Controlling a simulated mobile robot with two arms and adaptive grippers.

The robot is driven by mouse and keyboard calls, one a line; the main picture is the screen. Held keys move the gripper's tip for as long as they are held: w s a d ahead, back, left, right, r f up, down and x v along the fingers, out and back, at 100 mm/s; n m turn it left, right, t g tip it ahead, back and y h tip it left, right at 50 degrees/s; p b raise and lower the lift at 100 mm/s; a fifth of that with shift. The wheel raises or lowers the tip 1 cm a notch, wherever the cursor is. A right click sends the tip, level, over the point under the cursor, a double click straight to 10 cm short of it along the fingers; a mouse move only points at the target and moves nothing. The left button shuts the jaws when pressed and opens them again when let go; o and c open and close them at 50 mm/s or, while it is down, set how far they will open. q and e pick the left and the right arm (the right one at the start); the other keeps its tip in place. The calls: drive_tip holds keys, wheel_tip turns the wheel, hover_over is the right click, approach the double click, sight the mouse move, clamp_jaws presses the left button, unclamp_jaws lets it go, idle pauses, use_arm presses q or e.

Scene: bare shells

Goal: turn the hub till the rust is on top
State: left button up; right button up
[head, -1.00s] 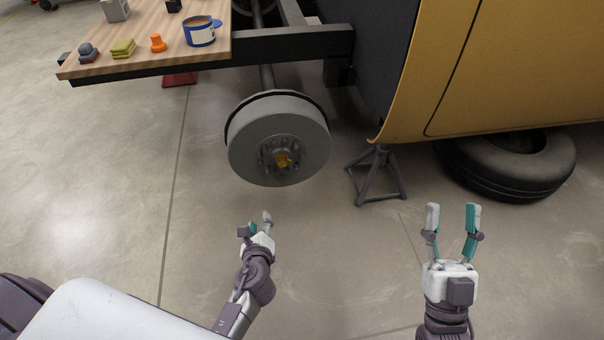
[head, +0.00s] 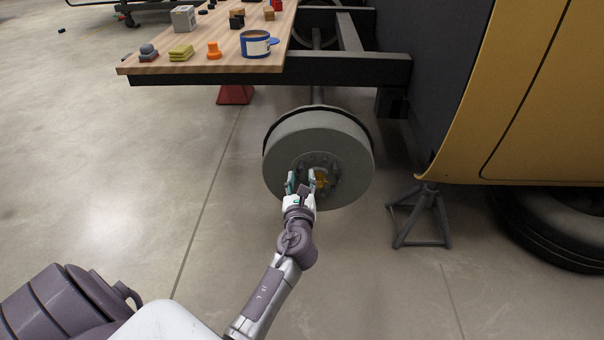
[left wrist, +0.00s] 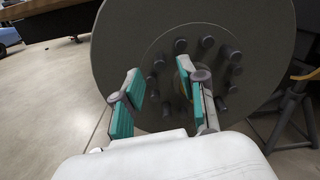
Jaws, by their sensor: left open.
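The hub is a grey wheel drum (head: 318,135) with a ring of studs on its face, hanging off the axle end under the truck frame. It fills much of the left wrist view (left wrist: 265,50). At its centre is a yellow-orange cap or patch (head: 321,179); I cannot tell whether it is the rust. My left gripper (head: 301,179) is open in front of the lower part of the hub face, with nothing between its fingers. In the left wrist view the fingers (left wrist: 160,97) point at the studs (left wrist: 207,42), the right one overlapping the centre. Contact cannot be told. My right gripper is out of view.
A wooden bench top (head: 215,62) with a mug (head: 255,44) and small items lies above left of the hub. A jack stand (head: 421,217) and a tyre (head: 560,225) are at the right, below the yellow body panel (head: 520,90).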

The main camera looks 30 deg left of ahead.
sight(302, 170)
use_arm(q)
drive_tip(key=shift+b+x, duration=0.35)
drive_tip(key=shift+x, duration=1.55)
clamp_jaws()
